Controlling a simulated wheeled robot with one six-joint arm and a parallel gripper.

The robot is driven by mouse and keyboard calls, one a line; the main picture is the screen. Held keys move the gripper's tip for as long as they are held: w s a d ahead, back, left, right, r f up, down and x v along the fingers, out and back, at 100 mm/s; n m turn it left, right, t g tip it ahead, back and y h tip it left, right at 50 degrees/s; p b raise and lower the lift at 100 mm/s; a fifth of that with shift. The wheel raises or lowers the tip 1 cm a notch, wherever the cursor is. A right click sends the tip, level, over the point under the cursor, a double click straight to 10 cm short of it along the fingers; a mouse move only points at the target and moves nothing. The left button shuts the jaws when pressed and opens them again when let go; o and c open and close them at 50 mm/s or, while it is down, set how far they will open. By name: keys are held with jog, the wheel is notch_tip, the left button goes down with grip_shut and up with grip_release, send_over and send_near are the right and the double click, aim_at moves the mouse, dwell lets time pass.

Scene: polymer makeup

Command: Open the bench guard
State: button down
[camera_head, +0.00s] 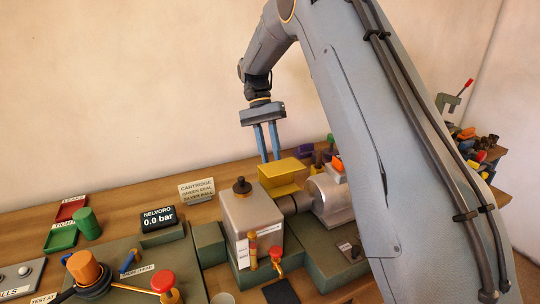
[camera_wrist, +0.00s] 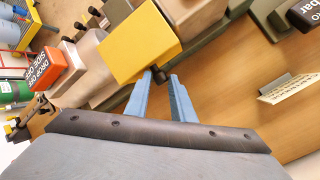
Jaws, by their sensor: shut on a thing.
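The bench guard is a yellow plate (camera_head: 284,168) over the coupling between a grey box-shaped housing and a round silver body. In the wrist view the yellow guard (camera_wrist: 138,50) lies just beyond my fingertips. My gripper (camera_head: 270,159) points down at the back edge of the guard. In the wrist view my gripper (camera_wrist: 163,77) has its two blue fingers close around a small dark knob (camera_wrist: 161,76) at the guard's edge. It is shut on this knob. The far side of the knob is hidden by the guard and fingers.
The grey housing (camera_head: 250,218) with a black cap stands left of the guard, the silver round body (camera_head: 329,200) right of it. A "NELVORO 0.0 bar" display (camera_head: 158,219) and a cartridge sign (camera_head: 197,189) stand to the left.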

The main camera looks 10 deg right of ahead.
jog(key=shift+s+f, duration=0.4)
jog(key=shift+f, duration=0.2)
jog(key=c, duration=1.6)
grip_release()
jog(key=shift+a, duration=0.1)
jog(key=shift+c, duration=0.2)
jog(key=shift+r, duration=0.1)
jog(key=b+v, duration=0.2)
jog(key=v, duration=0.7)
jog(key=shift+w+b, duration=0.2)
jog(key=shift+b, duration=0.15)
